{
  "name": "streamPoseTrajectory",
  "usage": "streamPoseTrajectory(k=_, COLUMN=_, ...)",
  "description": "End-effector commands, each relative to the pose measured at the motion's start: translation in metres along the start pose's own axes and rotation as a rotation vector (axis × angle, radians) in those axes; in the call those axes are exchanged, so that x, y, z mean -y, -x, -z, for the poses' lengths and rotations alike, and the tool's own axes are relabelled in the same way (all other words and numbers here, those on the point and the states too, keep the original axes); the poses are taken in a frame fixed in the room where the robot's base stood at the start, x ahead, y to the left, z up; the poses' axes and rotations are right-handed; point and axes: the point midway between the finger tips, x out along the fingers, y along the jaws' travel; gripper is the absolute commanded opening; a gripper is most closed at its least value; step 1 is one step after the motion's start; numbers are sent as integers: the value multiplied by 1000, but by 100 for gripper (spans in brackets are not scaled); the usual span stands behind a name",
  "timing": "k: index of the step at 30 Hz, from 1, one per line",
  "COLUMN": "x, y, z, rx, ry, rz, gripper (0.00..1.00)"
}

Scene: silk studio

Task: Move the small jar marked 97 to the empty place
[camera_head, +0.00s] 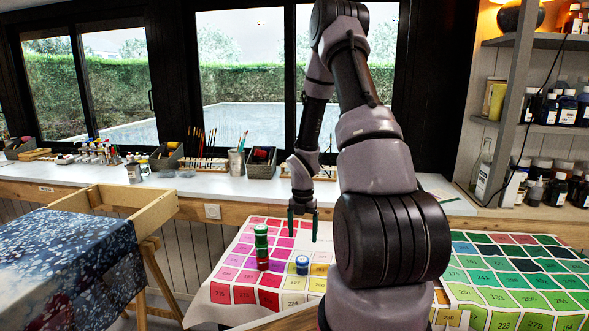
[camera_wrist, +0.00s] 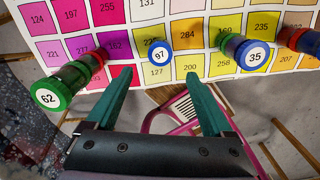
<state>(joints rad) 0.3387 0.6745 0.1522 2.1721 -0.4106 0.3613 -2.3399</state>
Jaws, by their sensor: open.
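The small jar marked 97 (camera_wrist: 159,50) has a white lid with a blue rim and stands on the numbered colour chart (camera_wrist: 205,32), seen from above in the wrist view. A small blue jar (camera_head: 302,265), apparently the same one, shows in the head view. My gripper (camera_wrist: 157,78) is open and empty, its green fingers pointing toward the jar from either side in the picture. In the head view, my gripper (camera_head: 303,222) hangs above the chart, apart from the jar. I cannot tell which place is the empty one.
A tall green and red stack (camera_head: 262,247), topped by a lid marked 62 (camera_wrist: 49,97), stands left of the jar. A jar marked 35 (camera_wrist: 254,56) and an orange-red jar (camera_wrist: 299,39) are to the right. Another chart (camera_head: 515,270) lies at right.

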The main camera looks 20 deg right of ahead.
Motion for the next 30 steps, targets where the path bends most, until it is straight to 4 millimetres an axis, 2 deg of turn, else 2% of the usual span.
streamPoseTrajectory(k=2, x=-3, y=16, z=-1, rx=19, ry=-57, rz=-6, gripper=86)
streamPoseTrajectory(k=5, x=-7, y=54, z=-2, rx=58, ry=-223, rz=-25, gripper=86)
streamPoseTrajectory(k=8, x=-11, y=106, z=4, rx=99, ry=-471, rz=-66, gripper=86)
streamPoseTrajectory(k=12, x=-12, y=178, z=24, rx=127, ry=-849, rz=-156, gripper=86)
streamPoseTrajectory(k=14, x=-11, y=207, z=36, rx=124, ry=-1010, rz=-203, gripper=86)
streamPoseTrajectory(k=18, x=-6, y=268, z=70, rx=77, ry=-1377, rz=-323, gripper=86)
streamPoseTrajectory(k=21, x=1, y=305, z=98, rx=4, ry=-1633, rz=-410, gripper=86)
streamPoseTrajectory(k=27, x=22, y=364, z=161, rx=-246, ry=-2111, rz=-546, gripper=86)
streamPoseTrajectory(k=30, x=32, y=383, z=189, rx=-399, ry=-2301, rz=-577, gripper=86)
